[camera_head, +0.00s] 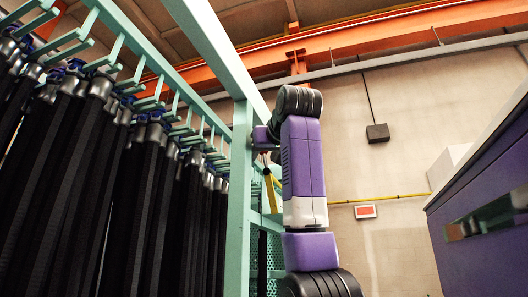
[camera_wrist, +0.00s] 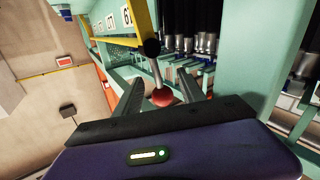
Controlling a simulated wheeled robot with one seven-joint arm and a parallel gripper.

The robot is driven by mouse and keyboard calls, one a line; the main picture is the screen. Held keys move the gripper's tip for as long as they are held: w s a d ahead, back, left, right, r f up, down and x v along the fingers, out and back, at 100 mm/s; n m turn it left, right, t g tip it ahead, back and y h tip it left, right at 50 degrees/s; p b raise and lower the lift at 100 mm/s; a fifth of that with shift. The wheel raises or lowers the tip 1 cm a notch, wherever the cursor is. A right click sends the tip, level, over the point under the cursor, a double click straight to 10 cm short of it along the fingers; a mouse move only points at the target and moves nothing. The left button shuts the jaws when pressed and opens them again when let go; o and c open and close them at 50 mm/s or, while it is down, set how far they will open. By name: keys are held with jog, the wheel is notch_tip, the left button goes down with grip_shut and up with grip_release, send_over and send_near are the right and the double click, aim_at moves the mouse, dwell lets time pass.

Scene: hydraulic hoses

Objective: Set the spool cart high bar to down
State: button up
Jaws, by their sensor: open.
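In the wrist view, a short metal lever runs from a black ball joint (camera_wrist: 151,47) down to a red ball knob (camera_wrist: 162,98). My gripper (camera_wrist: 160,78) is open, with its two fingers on either side of the lever and the red knob. I cannot tell whether either finger touches the knob. A yellow bar (camera_wrist: 141,22) stands behind the black ball. It also shows in the head view (camera_head: 271,192), tilted beside the mint-green frame post (camera_head: 239,200). In the head view my fingers and the lever are mostly hidden behind the wrist and post.
Rows of black hoses (camera_head: 120,190) hang from hooks on the mint-green rack at the left. A purple cabinet (camera_head: 480,200) stands at the right. The frame post is close to my wrist. Open air lies between my arm and the cabinet.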

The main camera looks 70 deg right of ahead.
jog(key=shift+w+d, duration=0.1)
jog(key=shift+d, duration=0.05)
jog(key=shift+c, duration=0.5)
grip_shut()
dwell(0.9)
